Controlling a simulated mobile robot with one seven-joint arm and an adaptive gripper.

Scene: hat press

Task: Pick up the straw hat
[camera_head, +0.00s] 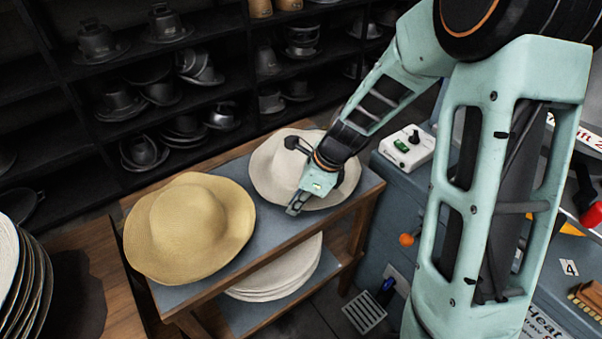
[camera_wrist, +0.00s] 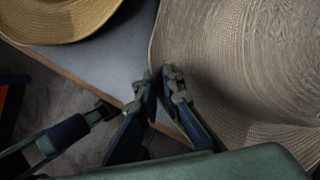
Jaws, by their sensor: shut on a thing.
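A pale, off-white woven straw hat (camera_head: 273,170) lies crown up on the right part of the grey-topped wooden table. It fills the right side of the wrist view (camera_wrist: 235,60), where its ribbed weave shows. My gripper (camera_head: 295,208) is over the hat's front brim, and the arm hides part of the crown. In the wrist view my gripper's fingertips (camera_wrist: 161,82) are close together at the brim edge, shut on it. A golden-yellow straw hat (camera_head: 190,225) lies to the left on the same table, apart from my gripper; its brim shows in the wrist view (camera_wrist: 65,22).
The table (camera_head: 262,232) has a lower shelf with a stack of pale hats (camera_head: 280,272). Dark shelves (camera_head: 225,75) with dark hat forms stand behind. A blue-grey machine (camera_head: 400,185) with a white control box (camera_head: 408,148) is close on the right. More hats (camera_head: 22,275) are stacked at far left.

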